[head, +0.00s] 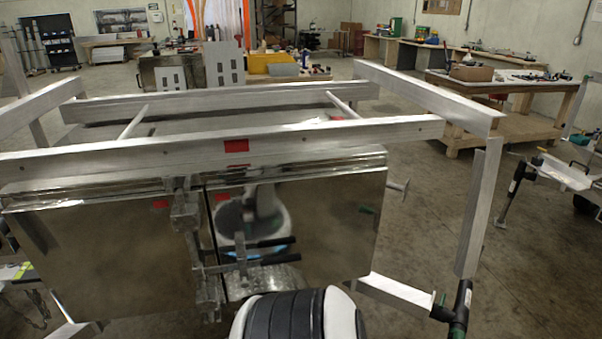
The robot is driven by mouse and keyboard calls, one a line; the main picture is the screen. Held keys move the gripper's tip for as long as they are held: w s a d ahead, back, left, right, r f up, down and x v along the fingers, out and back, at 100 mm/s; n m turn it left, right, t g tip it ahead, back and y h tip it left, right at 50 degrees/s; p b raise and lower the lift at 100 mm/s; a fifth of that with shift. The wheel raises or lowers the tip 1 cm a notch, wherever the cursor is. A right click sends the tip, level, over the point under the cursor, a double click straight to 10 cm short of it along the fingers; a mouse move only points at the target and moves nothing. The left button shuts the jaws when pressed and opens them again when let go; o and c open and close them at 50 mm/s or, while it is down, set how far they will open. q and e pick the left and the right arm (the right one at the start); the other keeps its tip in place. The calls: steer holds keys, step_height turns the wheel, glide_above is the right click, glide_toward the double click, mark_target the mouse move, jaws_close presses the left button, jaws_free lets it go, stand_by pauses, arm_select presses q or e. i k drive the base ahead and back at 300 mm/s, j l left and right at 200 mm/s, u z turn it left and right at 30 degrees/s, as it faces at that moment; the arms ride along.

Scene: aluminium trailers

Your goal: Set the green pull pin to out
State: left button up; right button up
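A small green piece (442,299), which looks like the green pull pin, shows at the lower right by a black cylindrical fitting (461,306) at the end of an aluminium bar. It is too small to tell whether it is in or out. The trailer (300,137) fills the middle of the head view, with its shiny metal doors (320,215) facing me. Neither of my grippers is in view.
Black handles (268,243) stick out from the door latch. An aluminium post (478,205) hangs at the right corner. Another trailer frame (562,171) stands far right, with open floor between. A workbench (500,88) stands behind.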

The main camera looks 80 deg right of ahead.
mark_target(442, 301)
steer(key=z, duration=3.9)
